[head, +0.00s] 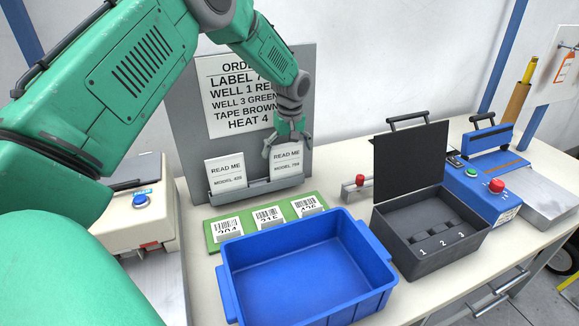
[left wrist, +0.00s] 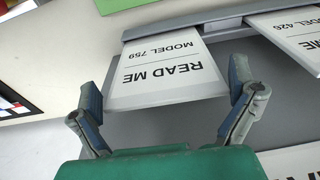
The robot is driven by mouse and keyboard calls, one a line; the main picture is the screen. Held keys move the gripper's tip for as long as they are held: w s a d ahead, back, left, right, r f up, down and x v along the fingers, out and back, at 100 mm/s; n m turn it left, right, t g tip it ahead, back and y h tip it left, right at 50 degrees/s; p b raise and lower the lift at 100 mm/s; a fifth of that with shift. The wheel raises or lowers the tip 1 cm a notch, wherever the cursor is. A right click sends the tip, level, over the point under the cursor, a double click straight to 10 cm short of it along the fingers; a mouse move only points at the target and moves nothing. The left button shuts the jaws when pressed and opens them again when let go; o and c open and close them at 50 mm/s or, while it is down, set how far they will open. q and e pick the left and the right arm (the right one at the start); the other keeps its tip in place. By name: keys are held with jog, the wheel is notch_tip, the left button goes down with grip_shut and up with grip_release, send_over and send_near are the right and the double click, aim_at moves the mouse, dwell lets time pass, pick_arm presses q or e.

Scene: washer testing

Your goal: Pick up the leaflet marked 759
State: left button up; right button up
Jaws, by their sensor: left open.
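The leaflet marked READ ME, MODEL 759 (head: 288,166) stands upright in the right part of a grey holder. In the left wrist view the 759 leaflet (left wrist: 165,68) shows upside down, its top edge between the fingers. My left gripper (head: 287,146) is open at the leaflet's top, coming from above. In the left wrist view its fingers (left wrist: 166,95) are spread on both sides of the leaflet, with gaps and no grip on it. My right gripper is not in view.
A second leaflet, MODEL 426 (head: 225,172), stands left in the same holder (head: 258,190). An order sheet (head: 240,95) hangs behind. In front lie a green label board (head: 240,222) and a blue bin (head: 300,275). A dark open case (head: 400,215) stands right.

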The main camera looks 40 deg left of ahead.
pick_arm(q)
jog(key=shift+s+r, duration=0.1)
jog(key=shift+r, duration=0.05)
jog(key=shift+s+a, duration=0.2)
jog(key=shift+a, duration=0.05)
jog(key=shift+c, duration=0.3)
jog(key=shift+s+a, duration=0.1)
jog(key=shift+a, duration=0.45)
jog(key=c, duration=1.1)
jog(key=shift+d+f, duration=0.1)
jog(key=shift+f, duration=0.1)
